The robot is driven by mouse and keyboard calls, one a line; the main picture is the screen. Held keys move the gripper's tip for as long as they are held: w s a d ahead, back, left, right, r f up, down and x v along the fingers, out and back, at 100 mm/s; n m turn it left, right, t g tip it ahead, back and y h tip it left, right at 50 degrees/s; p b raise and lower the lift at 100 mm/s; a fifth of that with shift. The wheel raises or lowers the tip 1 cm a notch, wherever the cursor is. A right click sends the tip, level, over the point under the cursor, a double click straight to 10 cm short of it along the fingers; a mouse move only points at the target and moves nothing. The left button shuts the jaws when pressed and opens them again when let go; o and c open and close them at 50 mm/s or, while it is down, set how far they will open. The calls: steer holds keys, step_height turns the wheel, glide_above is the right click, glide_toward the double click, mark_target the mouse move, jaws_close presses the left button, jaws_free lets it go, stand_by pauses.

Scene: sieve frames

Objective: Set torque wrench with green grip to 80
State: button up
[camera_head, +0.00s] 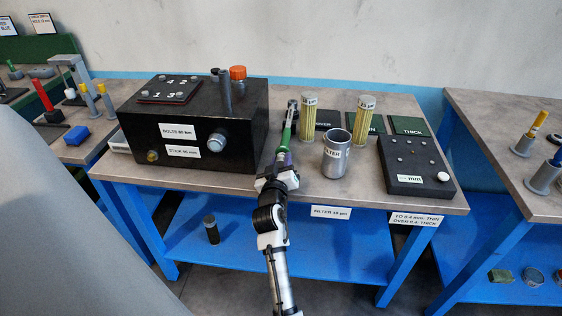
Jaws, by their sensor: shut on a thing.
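The torque wrench with the green grip (286,135) lies lengthwise on the table between the black box and the yellow filters, its dark head pointing to the back. My gripper (283,164) is at the wrench's near end and shut on it. A purple part shows between the green grip and the jaws. The jaws hide part of the near end. The wrench's scale and setting are too small to read.
The black box (233,152) stands close on the left, with labels "BOLTS 80 Nm" and "STICK 95 mm". Two yellow filters (308,119) (363,120) and a metal cup (336,155) stand close on the right. A dark gauge block (415,163) lies farther right.

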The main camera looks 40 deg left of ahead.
steer(key=shift+n, duration=0.3)
steer(key=o, duration=1)
steer(key=shift+b+v, duration=1.5)
steer(key=shift+v, duration=5.4)
